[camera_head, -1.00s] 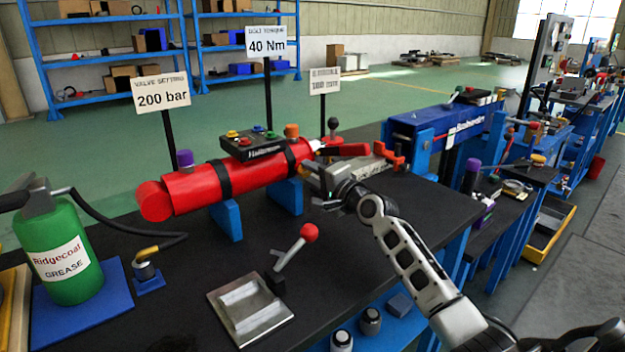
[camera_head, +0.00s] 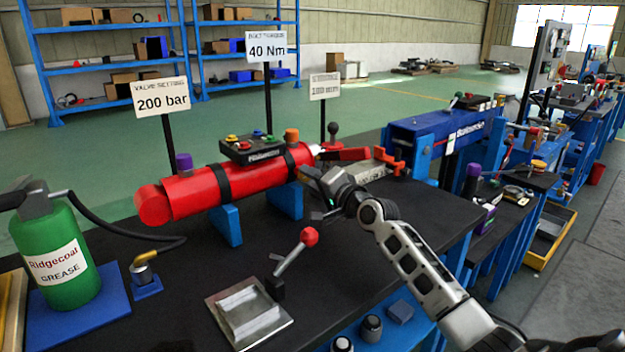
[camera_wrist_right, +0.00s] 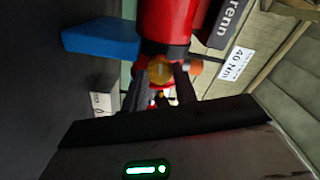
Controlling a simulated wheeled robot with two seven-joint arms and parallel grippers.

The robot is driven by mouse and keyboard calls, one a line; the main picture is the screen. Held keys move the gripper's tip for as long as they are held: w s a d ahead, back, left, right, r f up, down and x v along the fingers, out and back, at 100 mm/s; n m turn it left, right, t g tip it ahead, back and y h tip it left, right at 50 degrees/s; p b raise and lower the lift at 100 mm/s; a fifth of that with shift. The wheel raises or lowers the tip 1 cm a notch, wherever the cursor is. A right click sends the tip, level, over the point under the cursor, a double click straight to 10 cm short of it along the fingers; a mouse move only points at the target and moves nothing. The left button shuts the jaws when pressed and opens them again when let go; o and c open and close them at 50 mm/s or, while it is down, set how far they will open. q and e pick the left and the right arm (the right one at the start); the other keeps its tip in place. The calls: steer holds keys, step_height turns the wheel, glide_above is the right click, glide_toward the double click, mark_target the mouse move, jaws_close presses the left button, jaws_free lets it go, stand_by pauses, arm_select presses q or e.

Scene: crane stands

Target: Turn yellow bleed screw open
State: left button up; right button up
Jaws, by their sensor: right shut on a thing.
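The yellow bleed screw (camera_wrist_right: 160,72) shows in the right wrist view, at the end of the red cylinder (camera_wrist_right: 168,20). My right gripper (camera_wrist_right: 160,82) has one finger on each side of the screw and is shut on it. In the head view the red cylinder (camera_head: 200,192) lies on blue supports, and my right gripper (camera_head: 310,174) reaches its right end. The screw is hidden by the gripper there. My left gripper is not in view.
A red-knobbed lever (camera_head: 309,237) and a metal plate (camera_head: 248,312) stand on the dark bench (camera_head: 190,275). A green grease canister (camera_head: 65,255) is at left. Signs stand behind the cylinder. An orange-red clamp (camera_head: 388,160) is right of my gripper.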

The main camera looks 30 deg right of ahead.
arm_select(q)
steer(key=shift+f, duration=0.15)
arm_select(e)
steer(key=o, duration=1)
steer(key=shift+s, duration=0.1)
steer(key=shift+s+d, duration=0.2)
steer(key=shift+s, duration=2.45)
steer(key=shift+s+d, duration=0.2)
steer(key=shift+s, duration=2.4)
steer(key=shift+s+d, duration=0.2)
steer(key=shift+s, duration=2.45)
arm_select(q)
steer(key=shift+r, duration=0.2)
